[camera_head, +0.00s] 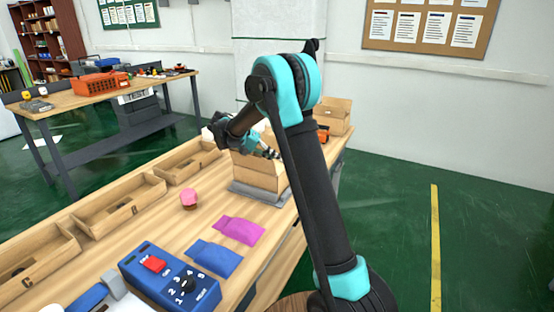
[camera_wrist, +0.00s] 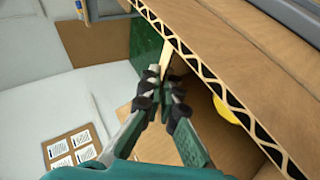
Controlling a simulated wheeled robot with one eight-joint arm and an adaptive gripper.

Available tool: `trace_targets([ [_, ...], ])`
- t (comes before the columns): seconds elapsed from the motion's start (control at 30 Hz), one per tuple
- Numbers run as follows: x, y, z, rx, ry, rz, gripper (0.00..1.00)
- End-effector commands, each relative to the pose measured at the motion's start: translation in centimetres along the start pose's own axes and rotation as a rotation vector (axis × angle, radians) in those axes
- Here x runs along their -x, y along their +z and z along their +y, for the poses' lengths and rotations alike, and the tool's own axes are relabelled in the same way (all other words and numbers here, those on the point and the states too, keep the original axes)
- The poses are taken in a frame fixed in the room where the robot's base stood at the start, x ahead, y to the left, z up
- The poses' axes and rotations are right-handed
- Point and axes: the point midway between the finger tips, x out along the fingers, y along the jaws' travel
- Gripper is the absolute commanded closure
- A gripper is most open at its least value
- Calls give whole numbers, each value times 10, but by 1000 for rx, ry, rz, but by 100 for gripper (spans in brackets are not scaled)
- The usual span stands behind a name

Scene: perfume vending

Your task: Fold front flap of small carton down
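The small carton (camera_head: 262,174) stands on a grey plate (camera_head: 258,194) on the workbench, its top partly hidden by my arm. My gripper (camera_head: 272,154) is at the top of the carton in the head view. In the wrist view, a cardboard panel (camera_wrist: 258,50) with a corrugated edge runs diagonally at the upper right. My gripper (camera_wrist: 163,75) has its fingertips close together, beside that edge. I see nothing clearly held between them. A narrow tan strip shows just past the tips; whether they touch it is unclear. Part of a yellow thing (camera_wrist: 228,113) shows beyond the corrugated edge.
Another open carton (camera_head: 336,112) stands behind at the bench's far end. A pink-topped jar (camera_head: 189,198), a magenta pouch (camera_head: 239,230), a blue pouch (camera_head: 213,257) and a blue control box (camera_head: 168,281) lie nearer. Wooden trays (camera_head: 120,208) line the left edge.

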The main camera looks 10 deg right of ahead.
Motion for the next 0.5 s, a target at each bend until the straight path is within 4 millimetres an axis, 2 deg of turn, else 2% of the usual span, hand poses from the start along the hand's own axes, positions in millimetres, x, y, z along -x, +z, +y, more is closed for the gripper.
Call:
trace_targets([
  [0.03, 0, 0, 0, 0, -1, 1, 95],
  [0.2, 0, 0, 0, 0, -1, 0, 77],
  [0.5, 1, 0, 2, 0, -1, 0, 77],
])
